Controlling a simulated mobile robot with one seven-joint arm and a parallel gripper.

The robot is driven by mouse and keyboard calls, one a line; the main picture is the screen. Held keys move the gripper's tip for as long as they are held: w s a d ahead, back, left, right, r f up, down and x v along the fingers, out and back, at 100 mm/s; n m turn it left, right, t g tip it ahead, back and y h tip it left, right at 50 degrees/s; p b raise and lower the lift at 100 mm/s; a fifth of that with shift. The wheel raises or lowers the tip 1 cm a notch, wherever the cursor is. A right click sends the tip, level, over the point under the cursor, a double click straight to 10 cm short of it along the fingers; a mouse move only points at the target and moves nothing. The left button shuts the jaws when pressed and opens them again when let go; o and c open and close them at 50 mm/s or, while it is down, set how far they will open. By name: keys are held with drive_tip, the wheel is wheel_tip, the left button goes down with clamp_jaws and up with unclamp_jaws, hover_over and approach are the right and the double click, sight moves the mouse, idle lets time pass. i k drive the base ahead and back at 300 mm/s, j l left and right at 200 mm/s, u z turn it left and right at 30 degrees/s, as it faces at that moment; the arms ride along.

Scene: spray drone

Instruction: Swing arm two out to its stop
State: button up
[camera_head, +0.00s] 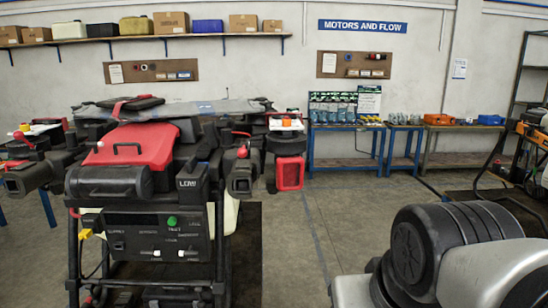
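The spray drone (135,150) sits on a dark stand (145,237) at the left, with a red cover on top. A dark arm tube with a blunt open end (242,173) points towards me on the drone's right side. A similar tube end (25,179) shows on its left side. A dark round part with a red frame (289,173) hangs at the drone's right. I cannot tell which arm is arm two, or see its stop. My gripper is out of view; only thick grey links of my arm show at the lower right.
A blue bench (345,127) with several small parts stands by the back wall, beside a bench with an orange case (438,119). A cart with dark handles (525,140) stands at the right. The floor (335,215) between drone and benches is clear.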

sight(289, 164)
drive_tip(key=i+l+z, duration=0.3)
drive_tip(key=i, duration=0.5)
drive_tip(key=i+z, duration=0.25)
drive_tip(key=i, duration=0.6)
drive_tip(key=i+u, duration=0.2)
drive_tip(key=i, duration=0.25)
drive_tip(key=i+l+u, duration=0.2)
drive_tip(key=i, duration=0.25)
drive_tip(key=i+l+u, duration=0.2)
drive_tip(key=i, duration=0.25)
drive_tip(key=j, duration=0.1)
